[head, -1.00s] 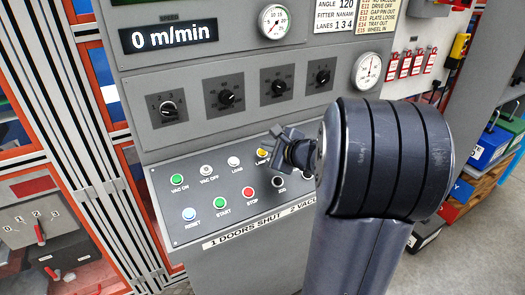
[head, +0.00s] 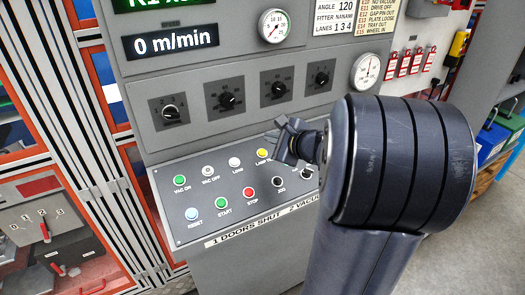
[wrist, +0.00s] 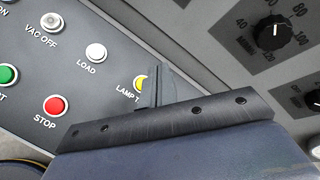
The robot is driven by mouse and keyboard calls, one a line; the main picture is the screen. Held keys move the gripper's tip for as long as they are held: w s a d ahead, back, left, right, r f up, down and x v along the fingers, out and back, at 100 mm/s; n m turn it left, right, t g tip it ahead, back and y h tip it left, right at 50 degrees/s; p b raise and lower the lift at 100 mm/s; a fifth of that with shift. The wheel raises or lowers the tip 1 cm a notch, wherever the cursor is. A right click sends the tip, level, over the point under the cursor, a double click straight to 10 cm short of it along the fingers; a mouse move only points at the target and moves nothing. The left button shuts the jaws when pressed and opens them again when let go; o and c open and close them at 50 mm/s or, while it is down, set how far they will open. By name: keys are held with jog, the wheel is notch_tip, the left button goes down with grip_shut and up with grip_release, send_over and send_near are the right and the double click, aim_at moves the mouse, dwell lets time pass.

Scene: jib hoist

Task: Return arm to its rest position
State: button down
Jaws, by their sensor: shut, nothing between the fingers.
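My gripper (head: 283,139) shows in the head view in front of the control console, over the right part of the sloped button panel (head: 190,240). It is shut and empty. My large dark arm joint fills the right middle of the head view and hides part of the console. In the wrist view my gripper (wrist: 159,88) points past the yellow lamp test button (wrist: 141,84), partly covering its label. I cannot tell how far the fingers are from the panel.
The panel carries several buttons, among them a green start button (head: 221,203) and a red stop button (head: 249,194). Above are rotary knobs (head: 227,100) and gauges (head: 273,26). An orange-framed cabinet (head: 60,170) stands left. Blue boxes (head: 491,143) sit right. Grey floor (head: 470,235) shows lower right.

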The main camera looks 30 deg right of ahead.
dwell(0.4)
jog(key=shift+w+f+b, duration=0.3)
jog(key=shift+f+b, duration=0.35)
jog(key=shift+f, duration=0.2)
jog(key=shift+r+p, duration=0.3)
jog(key=shift+p, duration=0.45)
jog(key=shift+f+p, duration=0.15)
jog(key=shift+p, duration=0.7)
jog(key=r+p, duration=0.1)
jog(key=s+r+p, duration=0.1)
jog(key=r, duration=0.1)
jog(key=s+r+p, duration=0.1)
jog(key=r, duration=0.1)
jog(key=shift+s, duration=0.1)
jog(key=shift+f, duration=0.1)
